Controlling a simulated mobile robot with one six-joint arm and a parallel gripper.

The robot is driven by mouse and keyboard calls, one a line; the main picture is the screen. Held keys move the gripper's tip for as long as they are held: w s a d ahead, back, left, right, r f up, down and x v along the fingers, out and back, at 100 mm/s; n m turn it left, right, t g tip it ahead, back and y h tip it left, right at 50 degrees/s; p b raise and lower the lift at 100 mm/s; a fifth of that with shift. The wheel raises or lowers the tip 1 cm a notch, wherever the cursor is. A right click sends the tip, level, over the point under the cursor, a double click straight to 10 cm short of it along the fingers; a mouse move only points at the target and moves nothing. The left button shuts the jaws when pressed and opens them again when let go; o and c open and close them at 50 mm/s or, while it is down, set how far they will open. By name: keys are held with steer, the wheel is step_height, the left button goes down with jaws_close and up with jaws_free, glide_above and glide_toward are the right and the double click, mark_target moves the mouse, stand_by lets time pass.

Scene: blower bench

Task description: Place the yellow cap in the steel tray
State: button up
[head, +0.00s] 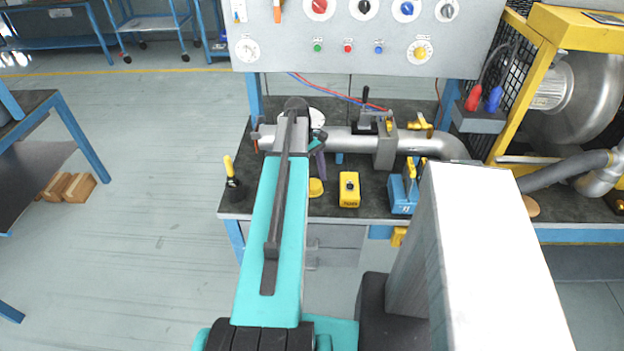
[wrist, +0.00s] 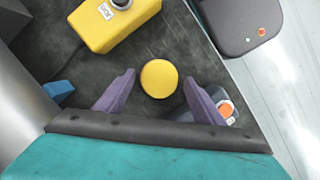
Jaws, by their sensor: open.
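The yellow cap (head: 316,187) is a small round disc lying on the dark bench top near its front edge. In the wrist view the cap (wrist: 159,78) lies between the purple fingertips of my gripper (wrist: 159,76), with a visible gap on each side. My gripper is open and empty, pointing at the bench. In the head view my arm hides most of my gripper, and one purple finger (head: 320,164) shows just behind the cap. I cannot make out the steel tray in either view.
A yellow labelled box (head: 349,190), also in the wrist view (wrist: 113,20), stands right of the cap. Further right is a blue block (head: 402,194). A silver pipe (head: 345,140) runs behind. A yellow-handled tool (head: 231,178) stands at the left bench corner.

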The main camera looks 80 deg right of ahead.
steer(key=shift+r, duration=0.2)
steer(key=b+v, duration=0.2)
steer(key=v, duration=1)
steer(key=shift+b, duration=0.3)
steer(key=shift+r, duration=0.1)
stand_by(0.4)
